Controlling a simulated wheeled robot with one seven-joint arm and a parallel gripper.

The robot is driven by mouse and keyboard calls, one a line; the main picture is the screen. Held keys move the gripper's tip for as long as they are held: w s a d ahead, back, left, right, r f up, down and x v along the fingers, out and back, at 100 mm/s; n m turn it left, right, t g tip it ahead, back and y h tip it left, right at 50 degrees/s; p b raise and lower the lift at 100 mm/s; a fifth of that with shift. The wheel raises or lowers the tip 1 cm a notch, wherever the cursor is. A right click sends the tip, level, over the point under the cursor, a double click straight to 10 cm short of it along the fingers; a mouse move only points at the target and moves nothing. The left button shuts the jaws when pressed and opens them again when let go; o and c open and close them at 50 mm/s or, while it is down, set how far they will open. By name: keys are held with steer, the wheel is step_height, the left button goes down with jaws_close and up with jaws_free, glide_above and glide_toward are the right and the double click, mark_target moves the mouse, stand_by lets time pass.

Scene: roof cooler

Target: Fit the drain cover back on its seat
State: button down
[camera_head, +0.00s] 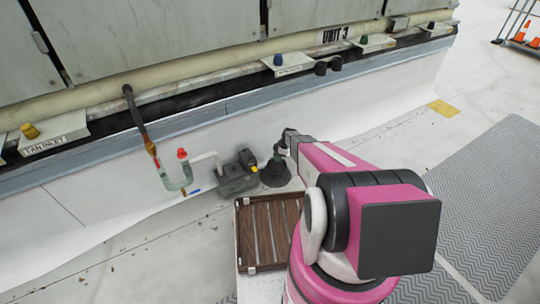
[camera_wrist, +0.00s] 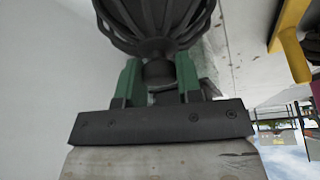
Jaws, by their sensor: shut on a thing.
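The drain cover (camera_head: 274,173) is a dark, ribbed dome. In the head view it hangs at the end of my arm, just right of a dark grey box. In the wrist view its ribs flare out at the top of the picture (camera_wrist: 155,18). My gripper (camera_wrist: 159,74) is shut on the cover's short neck, with a green finger on each side. In the head view my gripper (camera_head: 279,151) is small and partly hidden by my arm. I cannot make out the drain seat in either view, nor whether the cover touches the ground.
Pipework with a red handle (camera_head: 182,154) is further left. A brown slatted tray (camera_head: 262,232) lies in front. The cooler wall runs behind. Grey matting (camera_head: 490,200) lies to the right.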

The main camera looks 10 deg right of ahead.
steer(key=shift+a+f, duration=0.2)
steer(key=shift+a, duration=0.1)
steer(key=shift+a+f, duration=0.1)
steer(key=shift+f, duration=2.45)
steer(key=shift+f, duration=1.25)
stand_by(0.6)
steer(key=shift+c, duration=1.1)
jaws_free()
steer(key=shift+r, duration=0.1)
steer(key=shift+r, duration=2.95)
